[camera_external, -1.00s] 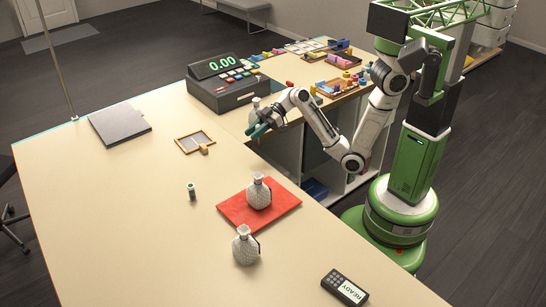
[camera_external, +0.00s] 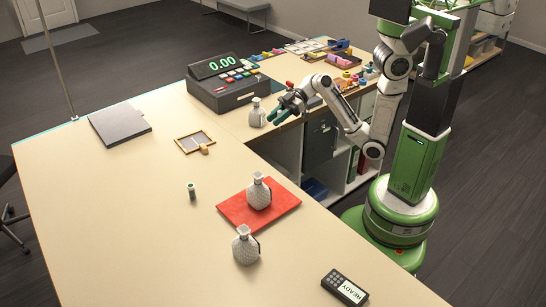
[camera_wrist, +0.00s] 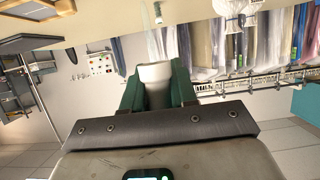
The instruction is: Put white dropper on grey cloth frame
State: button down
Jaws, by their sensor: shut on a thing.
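The grey cloth frame (camera_external: 184,151), a small wooden frame with a grey panel, lies flat on the beige counter in the external view. A small tan block sits at its right corner. My gripper (camera_external: 284,108) is over the counter's right edge, to the right of the frame and apart from it. In the wrist view, my green fingers (camera_wrist: 157,84) are shut on a white piece, which appears to be the white dropper (camera_wrist: 155,76). Its far end is hard to make out there. In the external view the fingers and arm hide the held piece.
A patterned bottle (camera_external: 257,114) stands just left of my gripper, near the cash register (camera_external: 222,85). Two more bottles stand in front, one on a red mat (camera_external: 232,215). A green-capped vial (camera_external: 192,191) stands mid-counter. A grey folder (camera_external: 119,124) lies far left.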

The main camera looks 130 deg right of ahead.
jog(key=w+d+f+m+h+b, duration=0.1)
jog(key=w+d+f+b, duration=0.1)
jog(key=w+d+b, duration=0.7)
jog(key=m+h, duration=0.2)
send_over(193, 145)
jog(key=shift+g, duration=0.3)
notch_tip(193, 145, down, 7)
jog(key=shift+f, duration=0.1)
jog(key=shift+f+p, duration=0.3)
jog(key=shift+f, duration=1.2)
jog(key=shift+f, duration=0.15)
jog(key=c, duration=0.9)
grip_release()
